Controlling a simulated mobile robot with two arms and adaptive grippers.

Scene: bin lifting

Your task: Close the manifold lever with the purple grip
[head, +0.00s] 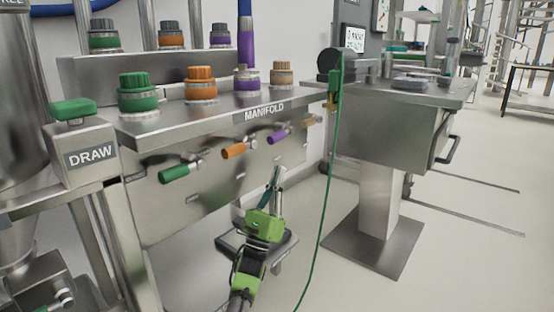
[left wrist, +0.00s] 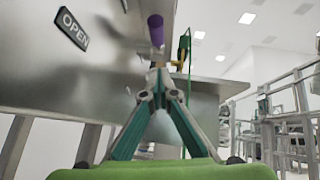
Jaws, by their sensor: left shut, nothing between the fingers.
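The manifold (head: 215,190) is a steel box with a row of levers on its front. The lever with the purple grip (head: 277,136) is third from the left, between an orange and a tan one, its grip pointing left and slightly down. My left gripper (head: 278,163) is just below this lever in the head view, fingers pointing up. In the left wrist view the purple grip (left wrist: 156,30) shows beyond the shut fingertips (left wrist: 158,82). Nothing shows between the fingers. Whether they touch the lever is unclear. My right gripper is not in view.
Neighbouring levers have green (head: 174,173), orange (head: 234,151) and tan (head: 286,122) grips. A green hose (head: 329,195) hangs right of my left gripper. A steel table (head: 400,125) stands at the right. An OPEN label (left wrist: 73,29) is on the manifold.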

